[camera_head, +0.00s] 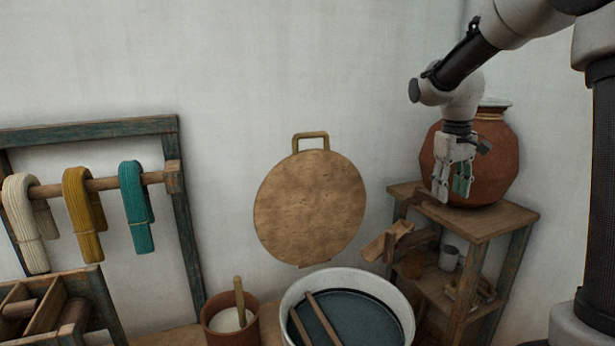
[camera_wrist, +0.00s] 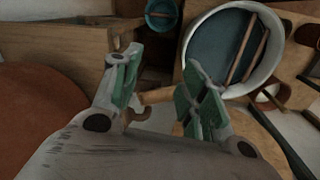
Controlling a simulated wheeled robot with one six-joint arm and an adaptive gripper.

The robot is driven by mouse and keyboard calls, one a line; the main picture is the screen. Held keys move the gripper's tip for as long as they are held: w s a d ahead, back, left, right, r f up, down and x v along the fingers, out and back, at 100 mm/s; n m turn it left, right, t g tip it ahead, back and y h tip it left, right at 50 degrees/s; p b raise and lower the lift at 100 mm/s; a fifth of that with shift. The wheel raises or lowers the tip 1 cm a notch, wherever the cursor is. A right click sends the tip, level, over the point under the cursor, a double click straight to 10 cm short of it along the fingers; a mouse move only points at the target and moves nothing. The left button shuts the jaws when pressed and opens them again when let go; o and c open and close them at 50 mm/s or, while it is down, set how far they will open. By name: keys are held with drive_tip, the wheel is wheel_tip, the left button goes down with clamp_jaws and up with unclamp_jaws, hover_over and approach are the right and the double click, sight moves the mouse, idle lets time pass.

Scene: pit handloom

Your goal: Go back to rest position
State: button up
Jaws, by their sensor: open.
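My gripper (camera_head: 453,182) hangs at the upper right in the head view, in front of the large round clay pot (camera_head: 497,160). In the wrist view its two green-padded fingers (camera_wrist: 160,95) are apart with nothing held between them. I cannot tell from the head view how far the gripper is from the pot. My arm reaches in from the upper right.
The pot stands on a wooden shelf stand (camera_head: 510,222) with a cup (camera_head: 449,257) below. A basin of dark liquid (camera_head: 390,296) with sticks, a clay bucket (camera_head: 215,315), a round disc (camera_head: 310,210) on the wall and a yarn rack (camera_head: 105,130) lie leftward. Open wall space is above.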

drive_tip(key=s+r+m+t+y, duration=0.1)
drive_tip(key=s+r+m+t, duration=0.1)
drive_tip(key=s, duration=2.4)
drive_tip(key=shift+s+d+r+t, duration=0.35)
drive_tip(key=shift+s+r+t, duration=0.1)
drive_tip(key=shift+t, duration=0.65)
